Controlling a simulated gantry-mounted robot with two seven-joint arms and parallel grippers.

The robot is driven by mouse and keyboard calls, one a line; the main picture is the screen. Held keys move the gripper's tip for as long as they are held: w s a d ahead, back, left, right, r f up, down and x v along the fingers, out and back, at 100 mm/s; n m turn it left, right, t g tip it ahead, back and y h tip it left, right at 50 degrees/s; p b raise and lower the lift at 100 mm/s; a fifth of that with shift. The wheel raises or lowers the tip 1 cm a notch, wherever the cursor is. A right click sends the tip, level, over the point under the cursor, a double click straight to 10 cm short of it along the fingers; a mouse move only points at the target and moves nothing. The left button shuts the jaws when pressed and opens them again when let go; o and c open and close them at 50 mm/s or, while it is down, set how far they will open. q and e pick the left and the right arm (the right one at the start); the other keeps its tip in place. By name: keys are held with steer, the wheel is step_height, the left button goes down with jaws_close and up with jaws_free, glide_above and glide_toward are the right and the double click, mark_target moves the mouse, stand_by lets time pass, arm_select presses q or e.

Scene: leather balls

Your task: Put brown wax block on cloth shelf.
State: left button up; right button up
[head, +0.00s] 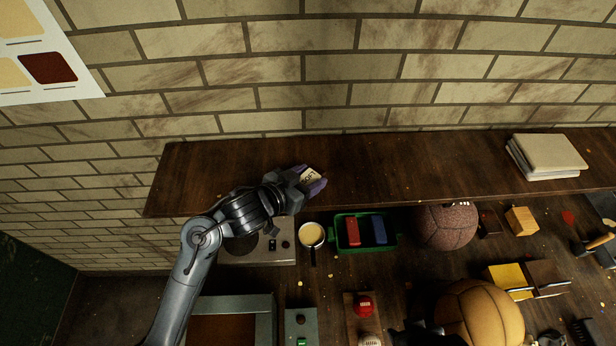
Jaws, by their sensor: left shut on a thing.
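The cloth shelf (420,165) is a long dark wooden board along the brick wall, with a stack of folded pale cloths (548,155) at its right end. My left gripper (312,181) is over the left half of this shelf, shut on a small block with a pale, dark-printed label (311,175). The purplish fingers hide most of the block, so its brown colour is not clear. I cannot tell whether it touches the board. A dark shape at the bottom edge, left of the tan ball, may be my right gripper; its jaws cannot be made out.
Below the shelf, the bench holds a green tray (365,247) with red and blue blocks, a cup of pale wax (311,235), a brown ball (445,226), a tan ball (480,315) and yellow and brown blocks (525,278). The shelf between gripper and cloths is clear.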

arm_select(q)
steer(key=o, duration=0.7)
steer(key=shift+f, duration=0.15)
steer(key=o, duration=0.4)
steer(key=shift+o, duration=0.2)
steer(key=shift+s+a+r, duration=0.1)
steer(key=shift+r, duration=0.2)
steer(key=p+v, duration=0.1)
steer(key=v, duration=1)
steer(key=shift+s+a, duration=0.25)
steer(key=shift+s, duration=0.05)
